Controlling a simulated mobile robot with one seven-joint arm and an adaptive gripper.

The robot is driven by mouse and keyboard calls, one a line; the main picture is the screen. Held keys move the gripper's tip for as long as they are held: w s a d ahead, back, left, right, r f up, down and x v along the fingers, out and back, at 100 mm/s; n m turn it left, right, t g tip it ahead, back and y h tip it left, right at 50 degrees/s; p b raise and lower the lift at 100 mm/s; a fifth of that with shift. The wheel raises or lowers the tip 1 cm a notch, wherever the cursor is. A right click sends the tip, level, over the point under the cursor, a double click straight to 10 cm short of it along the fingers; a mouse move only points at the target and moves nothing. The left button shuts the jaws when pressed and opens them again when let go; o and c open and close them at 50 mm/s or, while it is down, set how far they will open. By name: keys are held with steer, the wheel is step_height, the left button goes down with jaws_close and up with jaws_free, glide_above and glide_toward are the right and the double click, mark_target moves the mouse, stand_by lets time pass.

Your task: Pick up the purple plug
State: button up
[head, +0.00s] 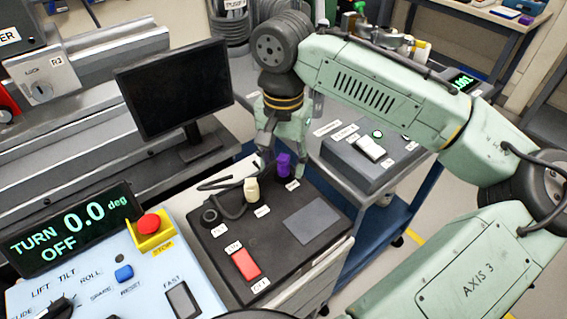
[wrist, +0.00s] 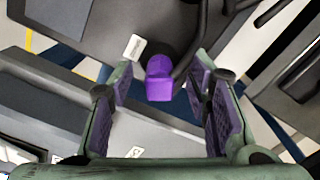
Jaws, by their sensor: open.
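The purple plug (head: 284,164) stands upright at the back edge of a dark panel box (head: 318,222) in the head view. In the wrist view the purple plug (wrist: 159,80) shows near the middle, between and slightly beyond the fingertips. My gripper (head: 285,150) is open above and around the plug's place, fingers pointing down. In the wrist view both purple-padded fingers of my gripper (wrist: 163,85) are spread, with a gap on each side of the plug. I cannot tell how far the tips are above the box.
A cream plug (head: 251,190) with a black cable stands close to the left. A monitor (head: 173,90) is left of my gripper. A grey switch box (head: 372,155) sits to the right. A red rocker switch (head: 245,264) and a blue control console (head: 150,290) lie in front.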

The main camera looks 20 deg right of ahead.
mark_target(283, 156)
steer(key=shift+c, duration=0.6)
jaws_close()
steer(key=shift+r, duration=0.1)
steer(key=shift+w+r, duration=0.1)
steer(key=shift+r, duration=0.35)
step_height(283, 156, up, 2)
steer(key=shift+r+b, duration=0.15)
steer(key=shift+b, duration=0.3)
steer(key=s+a+b, duration=0.1)
steer(key=s, duration=0.4)
steer(key=s+a+r, duration=0.1)
steer(key=s, duration=0.4)
steer(key=s+a+b, duration=0.1)
steer(key=s, duration=0.5)
steer(key=shift+a+r+b, duration=0.15)
steer(key=shift+r+b, duration=0.15)
steer(key=shift+r, duration=0.05)
